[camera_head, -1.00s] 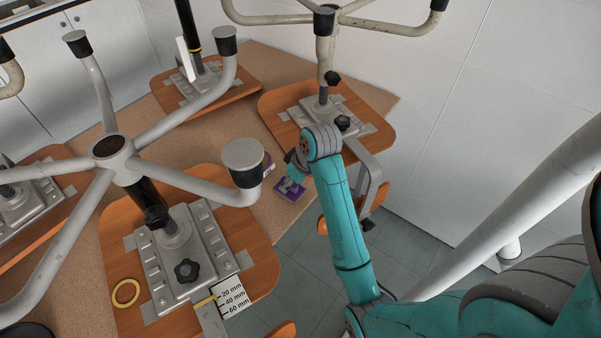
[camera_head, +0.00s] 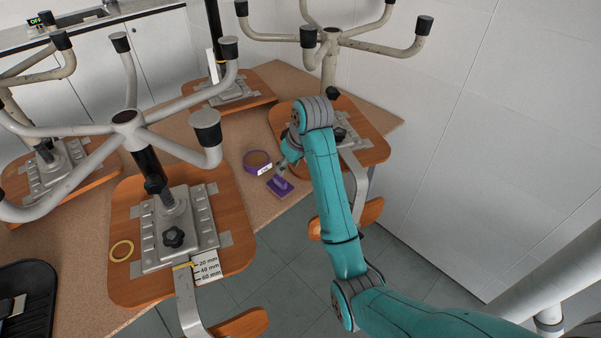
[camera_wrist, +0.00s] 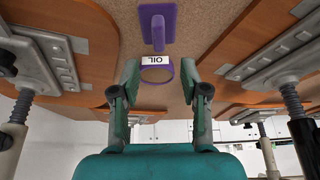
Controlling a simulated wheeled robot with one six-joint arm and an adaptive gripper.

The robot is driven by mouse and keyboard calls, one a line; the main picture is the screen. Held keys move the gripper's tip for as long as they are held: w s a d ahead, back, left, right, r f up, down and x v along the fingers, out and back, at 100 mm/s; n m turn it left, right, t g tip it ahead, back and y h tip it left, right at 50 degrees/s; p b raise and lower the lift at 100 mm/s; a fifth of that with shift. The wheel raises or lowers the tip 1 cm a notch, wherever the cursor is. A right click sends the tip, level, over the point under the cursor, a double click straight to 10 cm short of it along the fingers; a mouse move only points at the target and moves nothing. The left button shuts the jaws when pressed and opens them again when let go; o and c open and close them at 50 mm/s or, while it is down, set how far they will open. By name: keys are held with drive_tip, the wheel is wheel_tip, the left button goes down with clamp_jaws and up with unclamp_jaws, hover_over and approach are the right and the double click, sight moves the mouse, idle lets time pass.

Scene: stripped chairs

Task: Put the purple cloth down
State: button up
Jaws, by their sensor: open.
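The purple cloth (camera_head: 278,188) lies on the brown tabletop (camera_head: 262,215) near its front edge, as a flat purple pad with a raised grip on top. In the wrist view the cloth (camera_wrist: 168,38) is at the top middle, beyond my fingertips. My gripper (camera_wrist: 160,72) is open with nothing between its fingers and apart from the cloth. In the head view my gripper (camera_head: 287,164) is small, partly hidden by my arm, just above the cloth. A purple ring (camera_head: 250,168) with a white label lies behind the cloth; the label reads OIL in the wrist view (camera_wrist: 157,73).
Upturned chair seats with metal legs stand around: one at the left (camera_head: 130,200), one behind my arm (camera_head: 375,150), one at the back (camera_head: 245,92).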

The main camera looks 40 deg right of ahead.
drive_tip(key=s+a+f+t, duration=0.2)
drive_tip(key=s+a+f, duration=0.3)
drive_tip(key=f, duration=0.4)
drive_tip(key=s+a+f+t, duration=0.1)
drive_tip(key=s+a+f, duration=0.5)
drive_tip(key=f, duration=0.3)
drive_tip(key=s+a+f+m+t+h, duration=0.1)
drive_tip(key=s+a, duration=0.2)
drive_tip(key=s, duration=0.4)
drive_tip(key=s+a+f+t, duration=0.1)
drive_tip(key=s+a+t, duration=0.15)
drive_tip(key=s, duration=0.45)
drive_tip(key=s+a+r+t, duration=0.2)
drive_tip(key=s+r, duration=0.5)
drive_tip(key=s, duration=0.3)
drive_tip(key=s+a+r+t, duration=0.1)
drive_tip(key=s+a+r, duration=0.1)
drive_tip(key=s+r, duration=0.6)
drive_tip(key=s, duration=0.3)
drive_tip(key=shift+s+a+r+n+t+y, duration=0.2)
drive_tip(key=shift+r+n+t+y, duration=0.1)
drive_tip(key=shift+t+y, duration=0.1)
